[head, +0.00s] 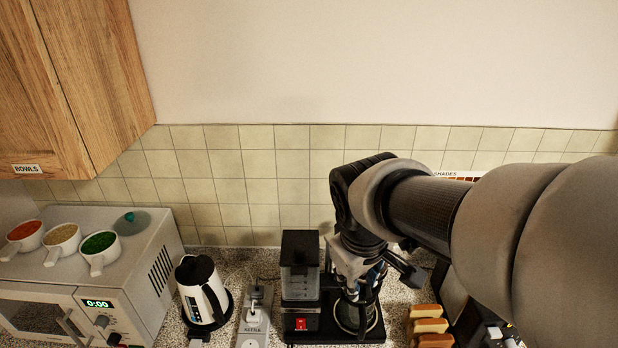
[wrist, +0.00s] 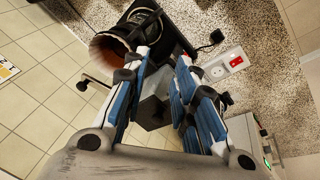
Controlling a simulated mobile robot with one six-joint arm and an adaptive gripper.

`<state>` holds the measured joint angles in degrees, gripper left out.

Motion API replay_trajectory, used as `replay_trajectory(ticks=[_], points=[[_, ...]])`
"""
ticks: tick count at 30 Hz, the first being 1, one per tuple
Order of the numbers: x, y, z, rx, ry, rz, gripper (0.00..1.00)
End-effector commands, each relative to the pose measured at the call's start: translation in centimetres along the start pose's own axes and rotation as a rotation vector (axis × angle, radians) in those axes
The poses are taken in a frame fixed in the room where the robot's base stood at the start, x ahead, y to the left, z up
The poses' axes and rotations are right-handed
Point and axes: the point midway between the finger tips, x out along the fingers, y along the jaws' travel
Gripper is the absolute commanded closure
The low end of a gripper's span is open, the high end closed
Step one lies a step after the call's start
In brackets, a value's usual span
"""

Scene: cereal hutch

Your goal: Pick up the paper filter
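My gripper (wrist: 164,60) points down over the coffee maker (wrist: 152,112). Its two blue-padded fingers stand apart with nothing held between them. In the head view my gripper (head: 362,290) is above the right part of the black coffee maker (head: 300,262) and hides much of it. In the wrist view a brown, cone-like opening (wrist: 108,50) lies just beyond the left finger, beside a dark round rim. It may be the paper filter, but I cannot tell for sure. No paper filter can be made out in the head view.
A kettle (head: 204,290) and a power strip (head: 254,318) stand left of the coffee maker. A microwave (head: 140,275) with several small cups on top is farther left. Bread slices (head: 430,326) lie to the right. A tiled wall (head: 260,185) is behind.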

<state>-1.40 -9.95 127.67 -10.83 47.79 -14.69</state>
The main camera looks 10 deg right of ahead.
Motion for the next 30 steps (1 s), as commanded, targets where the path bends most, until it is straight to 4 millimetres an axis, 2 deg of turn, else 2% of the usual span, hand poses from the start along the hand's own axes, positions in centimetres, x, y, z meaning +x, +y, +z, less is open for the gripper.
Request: replay_trajectory(ticks=[1,6,12,17,30], points=[[-1.5,1.1,-1.7,-0.046,-0.025,0.002,0.74],[-1.6,3.4,-5.9,-0.197,-0.077,0.014,0.74],[-0.8,4.6,-8.3,-0.303,-0.109,0.019,0.74],[0.6,4.7,-8.5,-0.323,-0.116,0.019,0.74],[9.6,5.0,-7.4,-0.321,-0.117,0.018,0.74]])
